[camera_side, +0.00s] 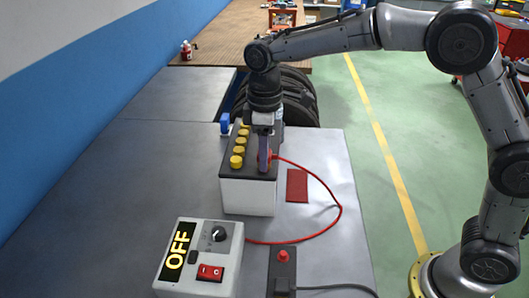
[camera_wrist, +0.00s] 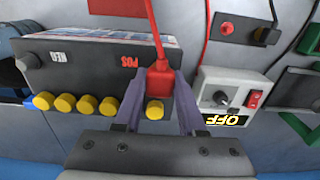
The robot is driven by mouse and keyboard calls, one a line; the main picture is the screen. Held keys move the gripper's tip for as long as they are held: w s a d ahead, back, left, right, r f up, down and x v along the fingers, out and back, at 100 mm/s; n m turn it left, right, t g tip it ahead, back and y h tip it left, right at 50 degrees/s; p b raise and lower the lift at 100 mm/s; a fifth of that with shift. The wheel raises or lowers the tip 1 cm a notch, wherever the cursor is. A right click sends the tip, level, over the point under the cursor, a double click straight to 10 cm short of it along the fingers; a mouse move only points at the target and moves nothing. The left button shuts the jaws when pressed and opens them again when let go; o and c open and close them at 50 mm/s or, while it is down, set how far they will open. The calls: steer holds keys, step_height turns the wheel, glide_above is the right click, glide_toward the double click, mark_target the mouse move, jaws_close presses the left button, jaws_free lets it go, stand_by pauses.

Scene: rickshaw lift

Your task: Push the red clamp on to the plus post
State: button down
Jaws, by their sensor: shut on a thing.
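The red clamp (camera_wrist: 159,82) is between the two fingers of my gripper (camera_wrist: 160,100) in the wrist view, and its red cable runs away from it. In the side view my gripper (camera_side: 264,150) points down at the near right of the battery top, with a bit of the red clamp (camera_side: 269,155) showing. The battery (camera_side: 248,196) has a white body, a dark top and a row of yellow caps. In the wrist view the POS mark (camera_wrist: 129,61) is beside the clamp. The plus post is hidden, so I cannot tell whether the clamp is seated on it.
A charger box (camera_side: 199,262) reading OFF stands in front of the battery. A red pad (camera_side: 297,186) lies to the right, and the red cable (camera_side: 340,208) loops past it. A small box with a red button (camera_side: 283,270) sits near the front. The bench is clear at left.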

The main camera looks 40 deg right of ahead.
steer(key=shift+r, duration=0.2)
steer(key=shift+r, duration=0.35)
steer(key=shift+r, duration=0.8)
steer(key=shift+f, duration=1.4)
stand_by(2.4)
steer(key=shift+r, duration=0.2)
steer(key=shift+r, duration=0.5)
steer(key=shift+r, duration=0.4)
steer(key=shift+r, duration=0.3)
